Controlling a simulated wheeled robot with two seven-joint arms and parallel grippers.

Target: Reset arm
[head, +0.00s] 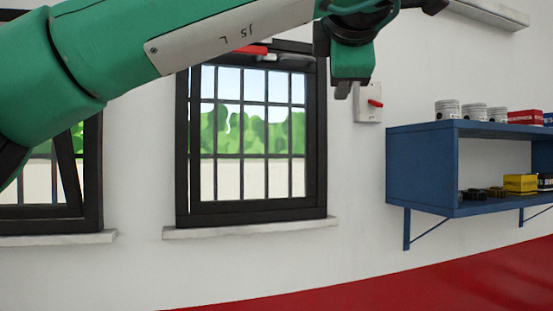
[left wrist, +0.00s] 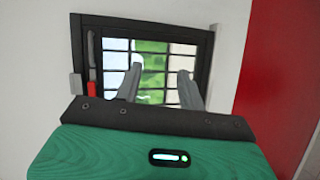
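My green left arm crosses the top of the head view from the left. My left gripper (left wrist: 158,84) shows in the left wrist view with its two grey fingers apart and nothing between them. It faces a barred window with a dark frame. My right gripper is in neither view.
A barred window (head: 188,150) is in the middle of the white wall. A grey switch box (head: 364,112) with a red lever is right of it. A blue shelf (head: 415,170) holding pistons and small boxes juts out at right. A red band (head: 420,285) runs along the lower wall.

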